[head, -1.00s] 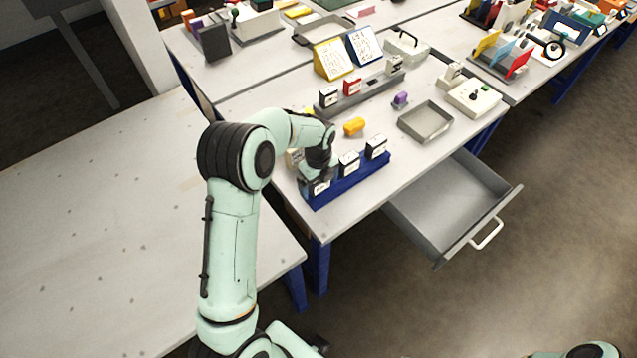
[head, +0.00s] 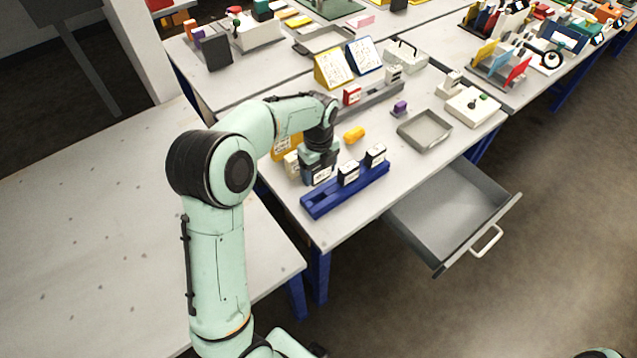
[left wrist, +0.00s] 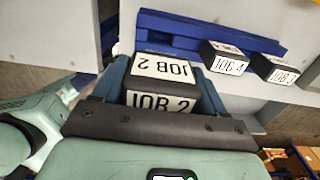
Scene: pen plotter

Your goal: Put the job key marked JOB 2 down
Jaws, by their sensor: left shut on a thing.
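My left gripper (head: 318,160) is shut on the black-and-white JOB 2 key (head: 321,175). In the left wrist view the key (left wrist: 162,68), its label reading JOB 2 on two faces, sits between the blue fingers (left wrist: 165,88). In the head view it is over or just behind the left end of the blue rack (head: 318,207). In the left wrist view a gap shows between key and rack (left wrist: 178,28). The JOB 4 key (left wrist: 226,58) and JOB 3 key (left wrist: 277,70) stand in the rack.
A grey rack (head: 378,97) with a red-and-white block (head: 352,95) stands behind. A yellow piece (head: 354,134), a purple piece (head: 399,107) and a grey tray (head: 424,133) lie on the table. A drawer (head: 440,215) stands open at the front.

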